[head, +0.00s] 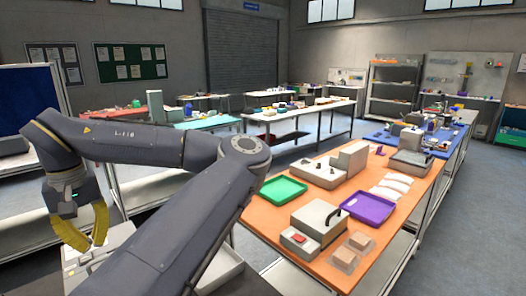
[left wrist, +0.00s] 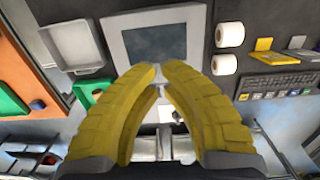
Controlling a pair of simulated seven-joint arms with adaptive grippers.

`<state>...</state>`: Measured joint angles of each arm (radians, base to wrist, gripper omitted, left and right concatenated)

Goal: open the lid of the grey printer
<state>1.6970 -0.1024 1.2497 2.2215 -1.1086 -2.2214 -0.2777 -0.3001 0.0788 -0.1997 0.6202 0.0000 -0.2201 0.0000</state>
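My left gripper (head: 90,246) has yellow fingers and hangs at the lower left in the head view, pointing down. In the left wrist view its fingertips (left wrist: 160,70) curve in and almost meet, with nothing seen between them. Below it in the head view is a pale grey boxy thing (head: 72,262), partly hidden by my arm; I cannot tell if this is the grey printer. Grey-white parts (left wrist: 147,148) show between the fingers in the left wrist view, too covered to identify. No lid can be made out. My right gripper is out of view.
In the head view, an orange table (head: 262,222) holds a green tray (head: 283,190), a purple tray (head: 368,208) and grey machines.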

